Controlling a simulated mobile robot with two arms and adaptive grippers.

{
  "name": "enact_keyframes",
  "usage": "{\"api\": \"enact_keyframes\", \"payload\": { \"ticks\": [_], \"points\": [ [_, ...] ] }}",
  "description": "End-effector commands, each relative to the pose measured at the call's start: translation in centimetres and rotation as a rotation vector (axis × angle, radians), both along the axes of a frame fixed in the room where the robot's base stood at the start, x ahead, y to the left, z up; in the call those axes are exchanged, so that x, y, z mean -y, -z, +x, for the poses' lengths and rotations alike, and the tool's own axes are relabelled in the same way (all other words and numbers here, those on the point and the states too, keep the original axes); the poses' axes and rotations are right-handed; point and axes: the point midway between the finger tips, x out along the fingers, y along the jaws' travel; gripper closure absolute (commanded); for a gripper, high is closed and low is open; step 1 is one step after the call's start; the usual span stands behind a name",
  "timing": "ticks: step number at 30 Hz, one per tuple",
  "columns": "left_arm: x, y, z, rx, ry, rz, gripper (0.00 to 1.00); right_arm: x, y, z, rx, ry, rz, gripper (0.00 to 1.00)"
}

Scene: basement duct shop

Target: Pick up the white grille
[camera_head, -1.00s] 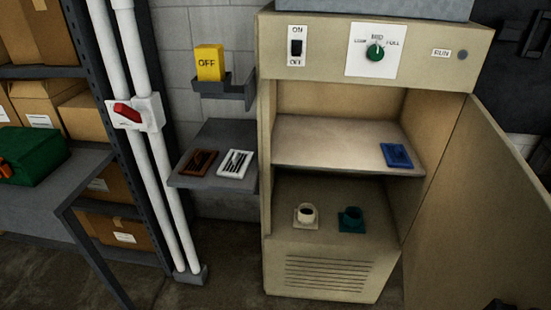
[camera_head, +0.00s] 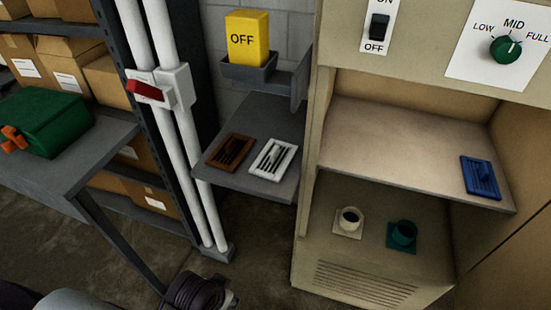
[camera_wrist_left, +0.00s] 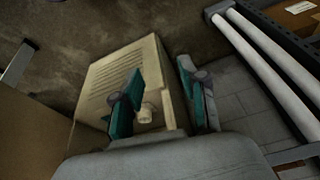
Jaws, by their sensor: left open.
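The white grille (camera_head: 273,159) lies flat on a small grey shelf (camera_head: 230,182) left of the beige cabinet in the head view. A brown grille (camera_head: 230,151) lies just left of it. My left gripper (camera_wrist_left: 160,95) shows its two teal-padded fingers spread apart and empty in the left wrist view, with the cabinet behind them. Part of my left arm shows at the bottom left of the head view, lower than the shelf and apart from the grille. The white grille is not visible in the wrist view. My right gripper is not in view.
The beige cabinet (camera_head: 365,285) holds a blue grille (camera_head: 480,177) above and white (camera_head: 348,222) and teal (camera_head: 402,235) collars below. A yellow OFF block (camera_head: 247,40) sits in a holder above the shelf. White pipes (camera_head: 190,150) and a grey bench (camera_head: 70,175) stand left.

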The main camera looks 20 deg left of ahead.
Motion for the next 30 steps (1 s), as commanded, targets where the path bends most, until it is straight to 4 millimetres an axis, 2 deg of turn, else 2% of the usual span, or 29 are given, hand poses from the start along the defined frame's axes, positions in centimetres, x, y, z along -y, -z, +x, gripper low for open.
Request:
{"api": "enact_keyframes", "payload": {
  "ticks": [1, 3, 8, 15, 21, 24, 30],
  "points": [
    [-0.1, -2.0, 1.2, 0.046, -0.001, -0.003, 0.57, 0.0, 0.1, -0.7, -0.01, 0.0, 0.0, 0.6],
    [0.0, -4.4, 3.4, 0.121, -0.003, -0.012, 0.57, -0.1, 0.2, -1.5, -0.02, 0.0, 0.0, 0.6],
    [0.0, -8.1, 9.7, 0.307, -0.009, -0.04, 0.57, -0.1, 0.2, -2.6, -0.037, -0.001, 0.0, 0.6],
    [0.0, -13.0, 19.4, 0.582, -0.015, -0.092, 0.57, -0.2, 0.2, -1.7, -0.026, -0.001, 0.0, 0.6],
    [-0.4, -17.4, 25.9, 0.779, -0.018, -0.138, 0.57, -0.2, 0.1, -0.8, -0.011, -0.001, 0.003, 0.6],
    [-0.5, -18.5, 27.7, 0.828, -0.019, -0.154, 0.57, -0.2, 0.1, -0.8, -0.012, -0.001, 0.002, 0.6],
    [-0.1, -17.6, 31.1, 0.838, -0.022, -0.156, 0.57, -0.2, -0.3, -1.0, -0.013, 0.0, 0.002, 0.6]
  ]
}}
